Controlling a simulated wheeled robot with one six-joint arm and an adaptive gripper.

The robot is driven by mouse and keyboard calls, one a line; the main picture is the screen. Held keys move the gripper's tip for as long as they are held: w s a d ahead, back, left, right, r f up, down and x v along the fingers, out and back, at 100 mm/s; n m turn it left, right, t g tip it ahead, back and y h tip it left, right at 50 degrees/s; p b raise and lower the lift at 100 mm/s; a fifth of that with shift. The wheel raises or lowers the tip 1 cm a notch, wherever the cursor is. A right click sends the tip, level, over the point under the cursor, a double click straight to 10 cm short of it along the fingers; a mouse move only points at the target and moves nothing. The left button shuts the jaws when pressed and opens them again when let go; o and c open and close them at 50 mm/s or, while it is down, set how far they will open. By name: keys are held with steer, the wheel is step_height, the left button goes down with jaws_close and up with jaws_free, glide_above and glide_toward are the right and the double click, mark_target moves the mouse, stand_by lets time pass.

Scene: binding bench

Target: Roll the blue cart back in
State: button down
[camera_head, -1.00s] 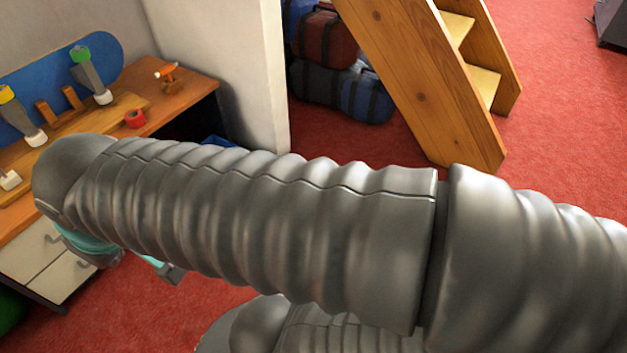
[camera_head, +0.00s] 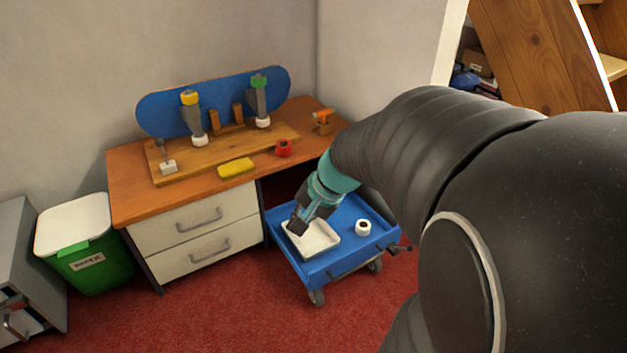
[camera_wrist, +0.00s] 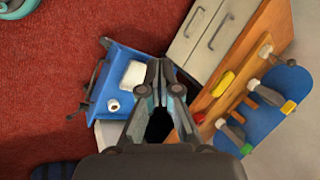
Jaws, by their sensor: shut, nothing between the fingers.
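The blue cart (camera_head: 343,262) stands on casters on the red floor, partly out from the space beside the desk's drawers. Its near side carries a bar, with a dark knob at the right corner. On it lie a white tray (camera_head: 330,240) and a white roll (camera_head: 363,228). My gripper (camera_head: 296,228) overlaps the tray in the head view; its height above it is unclear. In the wrist view the cart (camera_wrist: 117,62) is left of my gripper (camera_wrist: 164,66), whose fingers are shut with nothing between them. The cart's far right part is hidden behind my arm.
The wooden desk (camera_head: 130,184) has white drawers (camera_head: 195,236) left of the cart. A green paper bin (camera_head: 95,268) and a grey cabinet (camera_head: 22,262) stand further left. Red carpet (camera_head: 225,315) is clear in front. Wooden steps (camera_head: 530,50) rise at the upper right.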

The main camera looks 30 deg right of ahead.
steer(key=w+d+f+m+t, duration=0.2)
steer(key=w+d+f+m, duration=0.1)
steer(key=d+f+m, duration=0.4)
steer(key=w+d+f+m+t, duration=0.1)
steer(key=w+d+f+m, duration=0.35)
steer(key=d+f, duration=0.4)
steer(key=s+d+f+m+t+h, duration=0.1)
steer(key=s+d+f+m, duration=0.2)
steer(key=d+f+m, duration=0.25)
steer(key=s+d+f+m+h+b, duration=0.1)
steer(key=s+d+f+m, duration=0.1)
steer(key=d+f+m, duration=0.35)
steer(key=s+d+f+m+t+h, duration=0.1)
steer(key=s+d+f+m, duration=0.2)
steer(key=d+f, duration=0.4)
glide_toward(370, 246)
steer(key=shift+n, duration=0.25)
steer(key=x, duration=0.3)
steer(key=f+x, duration=0.1)
steer(key=x, duration=0.1)
steer(key=shift+s+d+b, duration=0.1)
steer(key=shift+s+b, duration=0.25)
steer(key=shift+b, duration=0.05)
steer(key=shift+w, duration=0.75)
